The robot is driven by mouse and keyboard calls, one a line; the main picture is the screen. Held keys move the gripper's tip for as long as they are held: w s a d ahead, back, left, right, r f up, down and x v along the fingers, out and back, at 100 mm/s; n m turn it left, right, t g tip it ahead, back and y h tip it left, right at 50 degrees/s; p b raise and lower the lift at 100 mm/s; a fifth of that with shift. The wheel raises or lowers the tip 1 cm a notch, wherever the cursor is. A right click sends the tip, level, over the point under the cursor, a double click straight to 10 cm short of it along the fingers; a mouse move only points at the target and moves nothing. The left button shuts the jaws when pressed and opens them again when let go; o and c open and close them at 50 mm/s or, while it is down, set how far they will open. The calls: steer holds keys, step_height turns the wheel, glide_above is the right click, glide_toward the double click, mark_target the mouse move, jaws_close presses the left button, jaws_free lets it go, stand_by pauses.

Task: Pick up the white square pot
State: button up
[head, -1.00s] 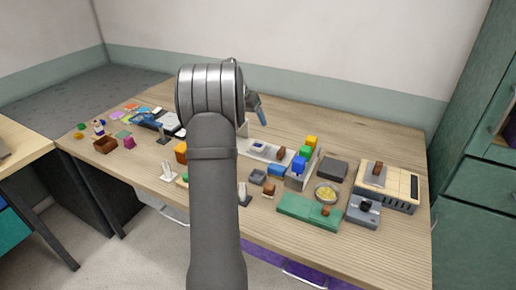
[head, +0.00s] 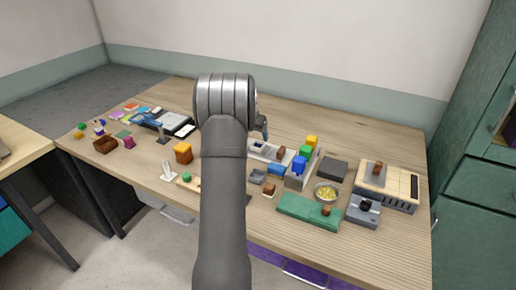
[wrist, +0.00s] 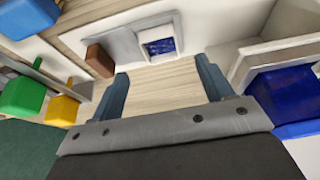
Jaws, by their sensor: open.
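A small white square pot (wrist: 160,36) with dark blue inside shows at the top middle of the wrist view. It stands on a pale tray, against a grey piece. My gripper (wrist: 162,74) is open and empty, with its two blue-grey fingers apart. In the wrist view the pot lies just beyond the fingertips, between their lines, and neither finger clearly touches it. In the head view my gripper (head: 263,128) is mostly behind my own arm, over the back middle of the table, and the pot is hard to make out there.
A brown block (wrist: 99,61) sits left of the pot in the wrist view. A white-walled box shape with a blue thing (wrist: 287,92) is close by the right finger. Green (wrist: 22,96) and yellow (wrist: 61,110) blocks are at left. Bare wood (head: 370,140) lies at the back right.

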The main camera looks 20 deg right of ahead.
mark_target(257, 142)
steer(key=shift+x, duration=3.25)
steer(key=c, duration=1.1)
steer(key=shift+r, duration=0.1)
